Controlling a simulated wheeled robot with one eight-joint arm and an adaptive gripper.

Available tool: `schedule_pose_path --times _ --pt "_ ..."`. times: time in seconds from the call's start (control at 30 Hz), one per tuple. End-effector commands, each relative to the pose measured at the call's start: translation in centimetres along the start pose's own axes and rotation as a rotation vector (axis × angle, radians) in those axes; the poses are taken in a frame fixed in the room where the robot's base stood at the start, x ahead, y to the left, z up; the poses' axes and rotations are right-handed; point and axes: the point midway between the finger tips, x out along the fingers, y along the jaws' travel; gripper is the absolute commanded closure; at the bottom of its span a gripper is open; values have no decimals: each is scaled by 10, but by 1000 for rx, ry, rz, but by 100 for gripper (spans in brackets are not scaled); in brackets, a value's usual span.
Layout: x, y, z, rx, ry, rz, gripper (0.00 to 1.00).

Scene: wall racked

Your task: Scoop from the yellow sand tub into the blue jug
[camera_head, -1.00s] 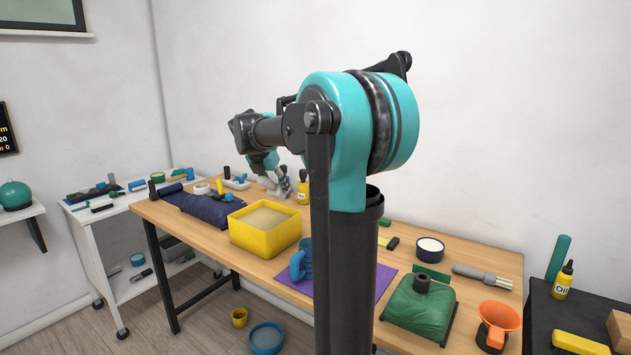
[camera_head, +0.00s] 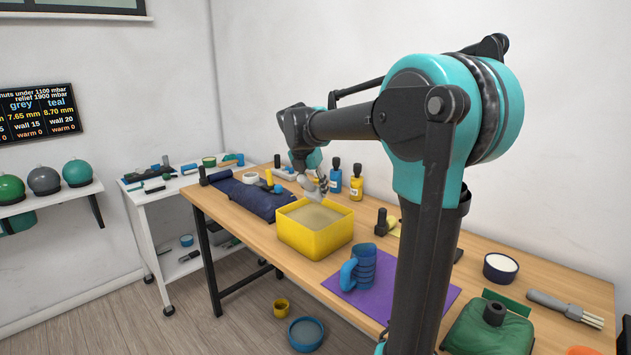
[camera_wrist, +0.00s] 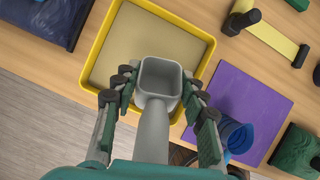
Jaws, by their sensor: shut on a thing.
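The yellow tub (camera_head: 318,239) of tan sand stands on the wooden bench; it also shows in the wrist view (camera_wrist: 95,78). The blue jug (camera_head: 362,268) stands to its right on a purple mat (camera_head: 420,299), and partly shows in the wrist view (camera_wrist: 234,137). My gripper (camera_wrist: 158,84) is shut on a grey scoop (camera_wrist: 155,118). The scoop's square cup looks empty and appears over the sand in the wrist view. In the head view my gripper (camera_head: 318,186) is above the tub's back edge.
A dark blue cloth roll (camera_head: 245,196) lies left of the tub. Yellow and blue bottles (camera_head: 345,182) stand behind. A green bag (camera_head: 487,328) and a white-filled bowl (camera_head: 500,267) are at right. A white cart (camera_head: 150,225) stands left.

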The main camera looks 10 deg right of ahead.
Motion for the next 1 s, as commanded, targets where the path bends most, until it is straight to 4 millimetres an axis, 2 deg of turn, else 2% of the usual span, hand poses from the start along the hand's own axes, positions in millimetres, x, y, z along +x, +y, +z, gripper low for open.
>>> schedule_pose_path --times 0.7,1.0 --pt "59 0 -27 0 0 0 92" --pt "75 0 -34 0 0 0 92"
